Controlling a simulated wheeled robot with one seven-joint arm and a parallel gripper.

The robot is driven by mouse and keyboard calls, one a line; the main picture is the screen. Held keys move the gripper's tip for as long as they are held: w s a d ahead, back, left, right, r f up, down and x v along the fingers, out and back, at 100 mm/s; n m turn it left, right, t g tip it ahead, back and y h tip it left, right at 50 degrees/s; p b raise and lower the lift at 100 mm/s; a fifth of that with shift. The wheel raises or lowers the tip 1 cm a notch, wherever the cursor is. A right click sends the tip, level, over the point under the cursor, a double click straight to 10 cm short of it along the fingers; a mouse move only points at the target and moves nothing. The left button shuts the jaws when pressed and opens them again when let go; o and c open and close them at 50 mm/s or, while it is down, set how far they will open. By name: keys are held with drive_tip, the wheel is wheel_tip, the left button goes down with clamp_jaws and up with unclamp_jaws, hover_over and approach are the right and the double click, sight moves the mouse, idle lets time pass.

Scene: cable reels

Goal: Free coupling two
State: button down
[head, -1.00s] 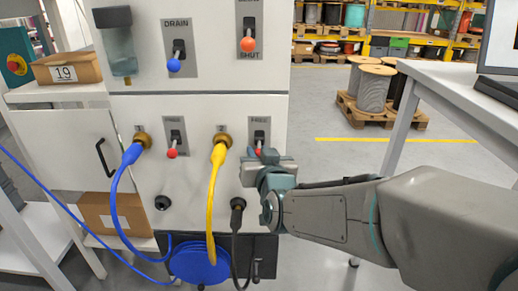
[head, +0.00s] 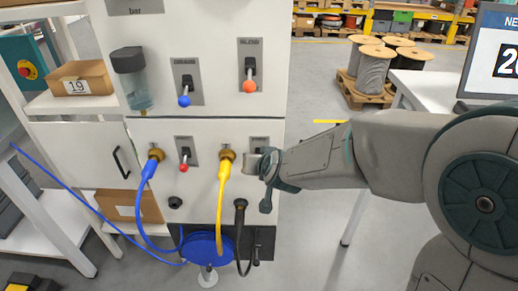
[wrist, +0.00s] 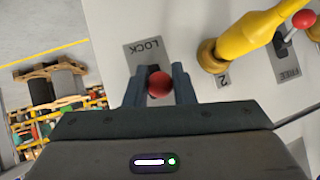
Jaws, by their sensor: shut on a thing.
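Coupling two is a brass fitting (head: 226,158) with a yellow hose (head: 222,198) on the white panel. In the wrist view the fitting (wrist: 211,57) has a plate marked 2 beside it, and the yellow hose end (wrist: 250,37) is still seated in it. My gripper (head: 262,163) is at the lever plate just right of the coupling and hides most of it in the head view. In the wrist view my gripper (wrist: 159,88) is shut on a red lever knob (wrist: 159,84), a finger on each side. LOCK shows upside down on the lever's plate (wrist: 147,56).
Left of the coupling is another red-knobbed lever (head: 184,167), then a blue hose (head: 146,172) in its own brass fitting. A black cable plug (head: 240,205) sits below. Drain lever (head: 184,101) and orange-knobbed lever (head: 249,86) are above. A white table (head: 418,88) stands right.

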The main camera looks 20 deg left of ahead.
drive_tip(key=shift+r+g+p, duration=0.6)
drive_tip(key=shift+g+p, duration=0.1)
drive_tip(key=shift+p, duration=1.75)
drive_tip(key=shift+h+p, duration=0.3)
drive_tip(key=shift+p, duration=0.1)
drive_tip(key=shift+w+f+g+p, duration=0.15)
drive_tip(key=shift+g+p, duration=0.35)
drive_tip(key=shift+p, duration=0.4)
drive_tip(key=c, duration=1.3)
unclamp_jaws()
drive_tip(key=p+v, duration=0.3)
drive_tip(key=v, duration=1)
drive_tip(key=shift+s+r, duration=0.25)
drive_tip(key=shift+r, duration=0.05)
